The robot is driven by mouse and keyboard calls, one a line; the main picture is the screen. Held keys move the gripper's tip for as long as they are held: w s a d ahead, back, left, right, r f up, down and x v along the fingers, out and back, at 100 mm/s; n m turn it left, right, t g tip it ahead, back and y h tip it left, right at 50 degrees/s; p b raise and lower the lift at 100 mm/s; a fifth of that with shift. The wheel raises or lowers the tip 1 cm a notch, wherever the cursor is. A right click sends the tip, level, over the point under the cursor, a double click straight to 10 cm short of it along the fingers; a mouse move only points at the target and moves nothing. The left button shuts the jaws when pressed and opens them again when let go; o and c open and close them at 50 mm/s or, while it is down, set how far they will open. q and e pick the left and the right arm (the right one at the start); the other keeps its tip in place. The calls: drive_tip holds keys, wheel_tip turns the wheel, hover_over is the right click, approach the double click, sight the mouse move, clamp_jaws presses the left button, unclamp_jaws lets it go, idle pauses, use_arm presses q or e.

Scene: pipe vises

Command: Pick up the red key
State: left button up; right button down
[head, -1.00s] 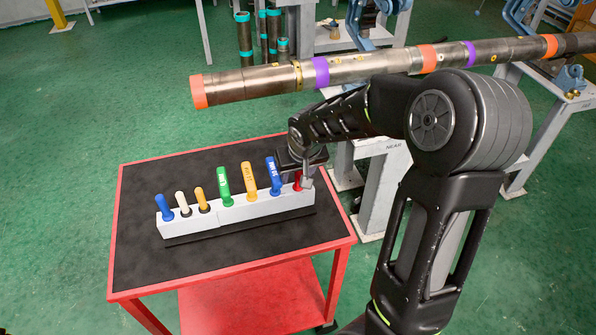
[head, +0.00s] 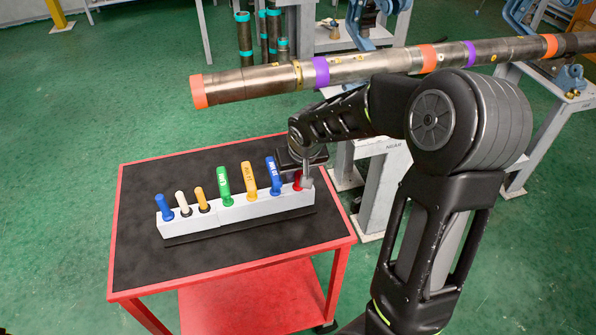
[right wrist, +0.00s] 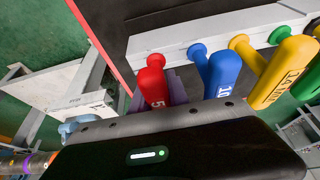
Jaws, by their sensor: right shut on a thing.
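The red key (head: 298,186) is at the right end of the white key rack (head: 240,209), mostly hidden behind my right gripper (head: 304,181) in the head view. In the right wrist view, the red key (right wrist: 152,82) shows a red handle with a white marking and a round base against the rack. My right gripper is shut on the red key, with a greyish finger (right wrist: 177,88) beside the handle. The key appears to be still at its place in the rack. My left gripper is not in view.
A blue key (head: 273,176) stands just left of the red one, with several yellow, green, white and blue keys beyond. The rack sits on a red cart (head: 150,260) with a black top. A long pipe (head: 250,82) with coloured bands runs above and behind the arm.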

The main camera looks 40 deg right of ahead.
idle(0.3)
wheel_tip(320, 180, up, 10)
drive_tip(key=shift+b, duration=0.45)
idle(0.6)
